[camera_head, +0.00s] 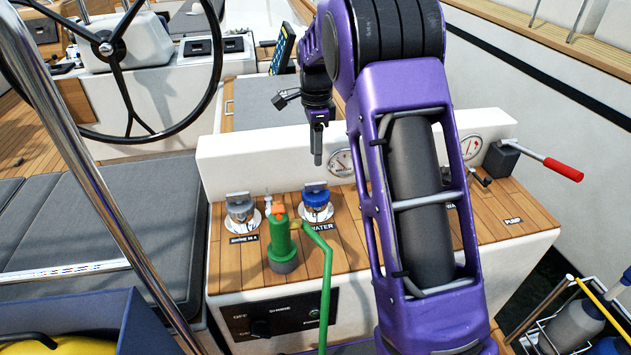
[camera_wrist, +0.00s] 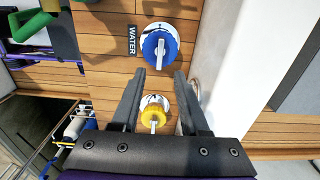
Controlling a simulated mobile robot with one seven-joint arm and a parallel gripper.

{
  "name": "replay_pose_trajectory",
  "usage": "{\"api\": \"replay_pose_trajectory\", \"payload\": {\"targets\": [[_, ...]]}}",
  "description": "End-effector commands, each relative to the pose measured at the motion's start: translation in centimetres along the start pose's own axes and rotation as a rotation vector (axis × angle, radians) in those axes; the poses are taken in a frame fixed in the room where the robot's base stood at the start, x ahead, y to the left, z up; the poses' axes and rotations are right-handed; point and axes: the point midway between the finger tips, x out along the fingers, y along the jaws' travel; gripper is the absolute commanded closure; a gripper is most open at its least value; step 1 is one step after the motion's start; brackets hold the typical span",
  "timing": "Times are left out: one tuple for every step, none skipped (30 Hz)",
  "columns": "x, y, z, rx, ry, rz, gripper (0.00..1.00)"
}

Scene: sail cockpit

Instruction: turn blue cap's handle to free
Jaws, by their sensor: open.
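The blue cap (camera_head: 315,196) sits on the wooden console top beside the WATER label. In the wrist view the blue cap (camera_wrist: 149,46) has a pale raised bar handle (camera_wrist: 159,52) across its face, running nearly up and down in the picture. My gripper (camera_head: 317,160) hangs above and behind the cap in the head view, pointing down. In the wrist view my gripper's open, empty fingers (camera_wrist: 160,73) are apart, with the blue cap just beyond their tips. Nothing touches the handle.
A yellow cap (camera_wrist: 154,113) lies between the finger lines in the wrist view. A green hose fitting (camera_head: 280,240) with an orange top stands left of the blue cap. A second filler (camera_head: 240,208) sits further left. A white upright panel (camera_head: 260,150) stands behind.

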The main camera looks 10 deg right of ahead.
Motion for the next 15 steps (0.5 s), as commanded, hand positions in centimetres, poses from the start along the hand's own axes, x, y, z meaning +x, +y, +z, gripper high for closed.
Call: {"api": "replay_pose_trajectory", "payload": {"targets": [[1.5,0.1,0.0,0.001,0.0,0.004,0.55],[2.2,0.1,0.0,0.001,0.0,0.005,0.55],[3.0,0.1,0.0,0.001,0.0,0.003,0.55],[3.6,0.1,0.0,0.0,0.0,0.004,0.55],[4.3,0.1,0.0,0.0,0.0,0.004,0.55],[5.1,0.1,0.0,0.0,0.0,0.004,0.55],[5.6,0.1,0.0,0.0,0.0,0.004,0.55],[6.1,0.1,0.0,0.0,0.0,0.003,0.55],[6.7,0.1,0.0,0.0,0.0,0.003,0.55],[7.1,0.1,0.0,0.0,0.0,0.003,0.55],[7.5,0.1,0.0,0.001,0.0,0.002,0.55],[7.9,0.1,0.0,0.001,0.0,0.002,0.55],[8.2,0.1,0.0,0.001,0.0,0.002,0.55],[8.4,0.1,0.0,0.001,0.0,0.002,0.55],[8.7,0.1,0.0,0.001,0.0,0.002,0.55]]}}
